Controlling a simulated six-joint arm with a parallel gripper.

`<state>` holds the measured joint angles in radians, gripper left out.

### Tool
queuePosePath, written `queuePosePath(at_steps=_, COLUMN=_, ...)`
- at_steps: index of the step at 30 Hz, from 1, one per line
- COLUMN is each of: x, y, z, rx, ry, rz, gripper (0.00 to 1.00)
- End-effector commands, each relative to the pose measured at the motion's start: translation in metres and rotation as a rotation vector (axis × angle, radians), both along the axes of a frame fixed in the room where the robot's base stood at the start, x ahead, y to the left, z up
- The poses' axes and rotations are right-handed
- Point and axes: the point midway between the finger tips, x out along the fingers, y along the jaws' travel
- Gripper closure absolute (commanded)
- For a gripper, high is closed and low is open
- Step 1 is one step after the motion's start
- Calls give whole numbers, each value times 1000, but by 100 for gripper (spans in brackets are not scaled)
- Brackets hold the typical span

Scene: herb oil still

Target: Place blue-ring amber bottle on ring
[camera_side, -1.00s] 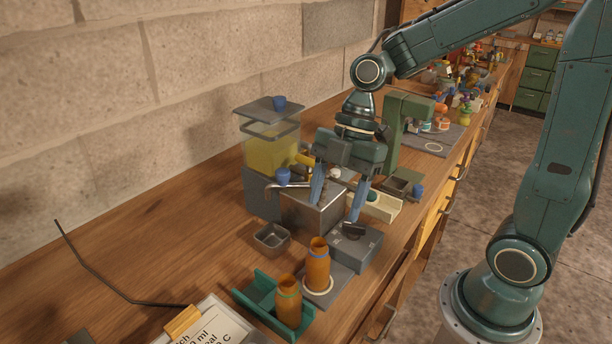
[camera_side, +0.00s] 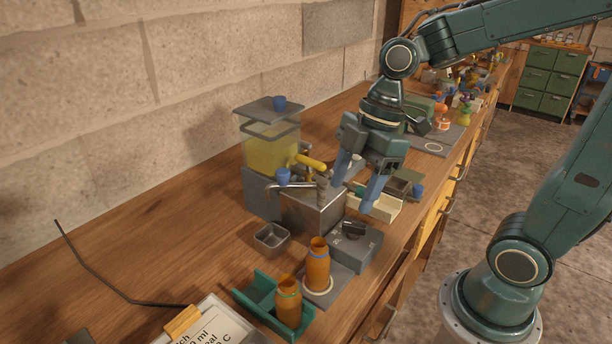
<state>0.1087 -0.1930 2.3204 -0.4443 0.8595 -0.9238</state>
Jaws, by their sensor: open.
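The amber bottle with a blue ring (camera_side: 317,266) stands upright on the white ring (camera_side: 318,286) of a grey plate. A second amber bottle, with a greenish ring (camera_side: 288,299), stands in the green tray (camera_side: 257,296) to its left and nearer the camera. My gripper (camera_side: 352,196) is open and empty, with its two blue fingers spread. It hangs behind and to the right of the blue-ring bottle, clear of it, above the area by the metal box (camera_side: 309,212).
The still with yellow liquid (camera_side: 272,152) stands at the back left with its spout over the metal box. A grey box with a black knob (camera_side: 357,246) sits right beside the bottle's plate. A small metal cup (camera_side: 271,237) stands to the left. The bench's left side is mostly clear.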

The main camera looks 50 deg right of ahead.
Motion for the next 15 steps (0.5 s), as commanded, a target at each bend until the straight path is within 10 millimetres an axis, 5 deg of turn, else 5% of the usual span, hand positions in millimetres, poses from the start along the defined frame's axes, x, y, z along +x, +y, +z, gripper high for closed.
queuePosePath(at_steps=15, x=-62, y=-39, z=41, rx=40, ry=-118, rz=-878, gripper=39)
